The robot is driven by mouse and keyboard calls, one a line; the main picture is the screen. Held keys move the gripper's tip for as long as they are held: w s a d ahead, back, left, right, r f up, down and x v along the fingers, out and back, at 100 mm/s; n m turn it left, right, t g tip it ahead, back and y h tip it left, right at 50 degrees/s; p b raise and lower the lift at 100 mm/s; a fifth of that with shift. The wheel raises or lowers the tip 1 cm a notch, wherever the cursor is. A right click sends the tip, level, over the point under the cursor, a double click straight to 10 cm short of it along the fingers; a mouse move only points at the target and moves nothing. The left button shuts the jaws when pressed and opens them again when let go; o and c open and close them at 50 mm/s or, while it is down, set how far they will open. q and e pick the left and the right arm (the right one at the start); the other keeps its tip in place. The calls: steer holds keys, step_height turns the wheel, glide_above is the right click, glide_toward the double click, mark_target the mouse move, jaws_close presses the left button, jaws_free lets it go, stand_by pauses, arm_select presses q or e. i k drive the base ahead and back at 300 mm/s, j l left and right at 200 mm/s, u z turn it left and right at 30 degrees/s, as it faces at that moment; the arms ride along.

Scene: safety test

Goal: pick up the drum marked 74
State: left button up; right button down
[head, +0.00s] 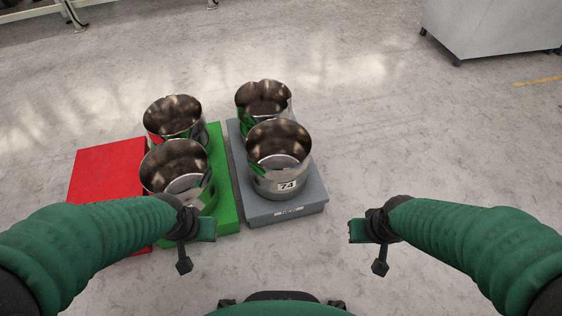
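The drum marked 74 (264,181) is an open, shiny metal drum standing upright at the front of a grey platform (306,207). Its white label faces me. My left gripper (194,244) is in front of the green platform, left of and nearer to me than this drum. My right gripper (368,246) is over bare floor, to the right of the drum and nearer to me. Both grippers are apart from the drum and hold nothing visible. Their finger opening is too unclear to tell.
Another metal drum (282,92) stands behind it on the grey platform. Two more metal drums (160,107) (160,161) stand on the green platform (226,205). A red platform (104,168) lies at the left. A grey cabinet (490,27) stands back right. The floor right of the drums is clear.

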mark_target(279, 150)
steer(key=i+z, duration=0.1)
steer(key=z, duration=0.3)
steer(key=j+z, duration=0.1)
steer(key=z, duration=0.3)
steer(key=i+j+z, duration=0.1)
steer(key=z, duration=0.25)
steer(key=j+z, duration=0.1)
steer(key=z, duration=0.3)
steer(key=i+j, duration=0.1)
steer(key=j, duration=0.25)
steer(key=i+j, duration=0.15)
steer(key=j, duration=0.2)
